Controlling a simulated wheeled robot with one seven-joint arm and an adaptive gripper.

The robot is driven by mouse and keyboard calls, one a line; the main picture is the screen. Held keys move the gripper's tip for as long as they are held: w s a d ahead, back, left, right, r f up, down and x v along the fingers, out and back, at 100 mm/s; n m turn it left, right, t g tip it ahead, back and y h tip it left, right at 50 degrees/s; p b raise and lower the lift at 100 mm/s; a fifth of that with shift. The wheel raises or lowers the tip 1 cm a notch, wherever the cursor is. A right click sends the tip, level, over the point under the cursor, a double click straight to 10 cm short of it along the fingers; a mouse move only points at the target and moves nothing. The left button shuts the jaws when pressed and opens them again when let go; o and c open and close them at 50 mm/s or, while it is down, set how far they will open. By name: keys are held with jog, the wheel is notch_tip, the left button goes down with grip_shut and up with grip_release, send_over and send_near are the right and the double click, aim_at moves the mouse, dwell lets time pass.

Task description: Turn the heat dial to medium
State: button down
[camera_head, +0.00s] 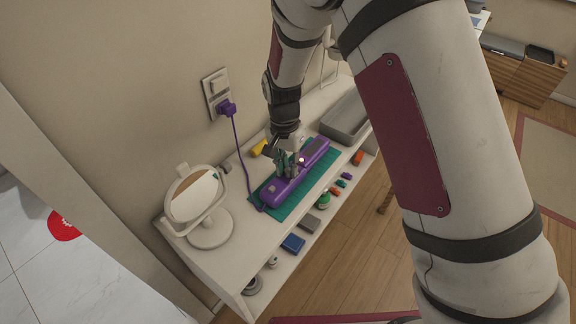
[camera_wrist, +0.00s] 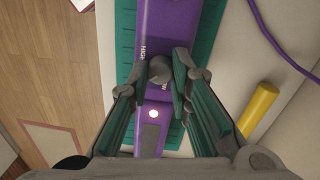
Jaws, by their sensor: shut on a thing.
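The purple heating tool (camera_head: 275,193) lies on a teal mat (camera_head: 291,208) on the white table, with its cord to the wall outlet. The dial's pointer cannot be made out. In the head view my gripper (camera_head: 287,163) is over the tool's middle.
A round mirror (camera_head: 195,196) stands at the table's left end, and a grey tray (camera_head: 345,120) at the far end. A yellow cylinder (camera_wrist: 256,106) lies beside the mat. The purple cord (camera_head: 240,150) hangs from the outlet (camera_head: 217,95). Small items sit on the lower shelf.

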aim_at(286, 169)
dwell(0.4)
jog(key=c, duration=1.4)
grip_release()
jog(key=shift+c, duration=0.2)
notch_tip(286, 169, up, 12)
jog(key=shift+w+a, duration=0.2)
jog(key=shift+a, duration=0.05)
